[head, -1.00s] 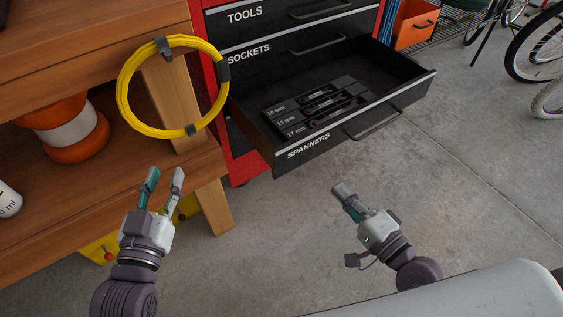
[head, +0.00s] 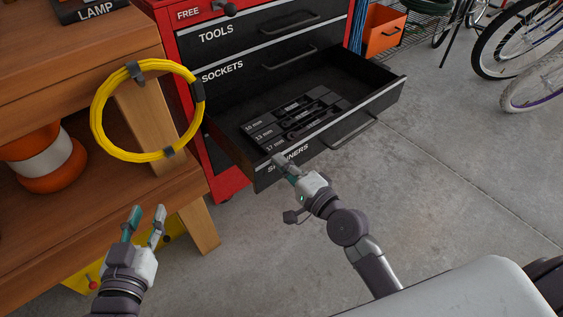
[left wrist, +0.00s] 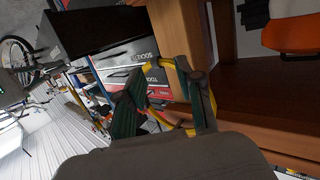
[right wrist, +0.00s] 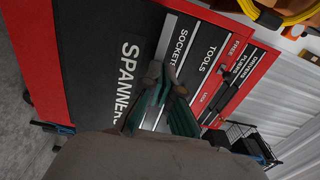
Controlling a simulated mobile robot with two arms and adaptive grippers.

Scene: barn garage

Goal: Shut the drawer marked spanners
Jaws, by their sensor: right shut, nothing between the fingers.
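The spanners drawer (head: 345,122) is pulled out of the red and black tool chest, with spanners in a black tray (head: 295,120) inside. Its label is partly covered in the head view by my right gripper (head: 281,164). The right gripper is shut and empty, its fingertips at the drawer's front face near the left end; I cannot tell whether they touch. The right wrist view shows the SPANNERS lettering (right wrist: 128,80) close by. My left gripper (head: 146,215) is open and empty, low in front of the wooden bench, away from the drawer.
The wooden bench (head: 125,205) stands left of the chest, with a yellow cable coil (head: 100,137) hung on its post and an orange cone (head: 45,160) on its shelf. Bicycles (head: 520,60) and an orange bin (head: 383,32) are at the right. The concrete floor before the drawer is clear.

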